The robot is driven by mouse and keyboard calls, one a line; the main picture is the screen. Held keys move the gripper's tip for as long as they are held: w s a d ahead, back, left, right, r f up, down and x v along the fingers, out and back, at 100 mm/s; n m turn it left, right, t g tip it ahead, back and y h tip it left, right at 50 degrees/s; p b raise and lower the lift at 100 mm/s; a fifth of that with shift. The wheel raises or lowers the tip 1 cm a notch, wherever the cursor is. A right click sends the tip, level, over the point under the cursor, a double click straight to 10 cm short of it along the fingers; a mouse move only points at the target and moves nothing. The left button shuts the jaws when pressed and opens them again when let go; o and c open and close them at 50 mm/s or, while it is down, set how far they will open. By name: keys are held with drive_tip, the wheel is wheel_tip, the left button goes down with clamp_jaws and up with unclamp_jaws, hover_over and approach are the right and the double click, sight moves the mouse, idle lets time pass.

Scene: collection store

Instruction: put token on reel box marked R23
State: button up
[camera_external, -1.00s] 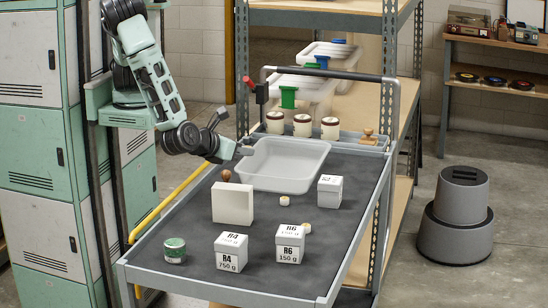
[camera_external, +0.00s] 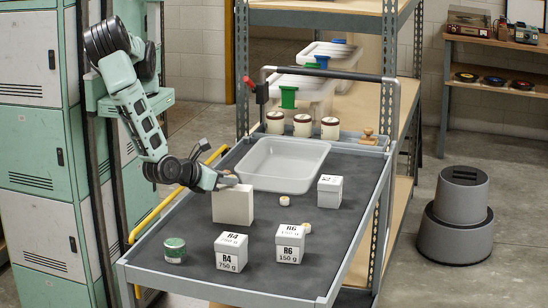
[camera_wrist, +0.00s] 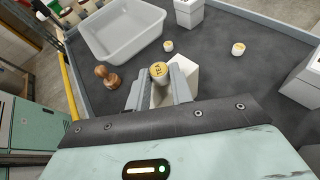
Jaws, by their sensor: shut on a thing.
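My gripper (camera_wrist: 157,88) is shut on a small pale cylinder with a yellow lettered top, the token (camera_wrist: 158,70); its lettering is too small to read surely. In the external view my gripper (camera_external: 232,181) is at the top of a plain cream box (camera_external: 231,206); the token cannot be made out there. In the wrist view the cream box (camera_wrist: 184,73) is just beyond and right of the fingers; I cannot tell whether they touch. Other white boxes read R4 (camera_external: 231,252) and R6 (camera_external: 290,245). A further white box (camera_external: 330,191) has an unreadable label. No R23 mark is readable.
A grey tray (camera_external: 282,185) fills the cart's back middle. Small yellow-topped pieces (camera_external: 283,201) stand on the dark top (camera_external: 265,216). A green tin (camera_external: 175,250) stands front left. A wooden stamp (camera_wrist: 106,78) is left of the fingers.

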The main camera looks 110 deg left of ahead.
drive_tip(key=shift+f, duration=0.3)
drive_tip(key=shift+f, duration=0.15)
drive_tip(key=o, duration=0.9)
drive_tip(key=shift+o, duration=0.2)
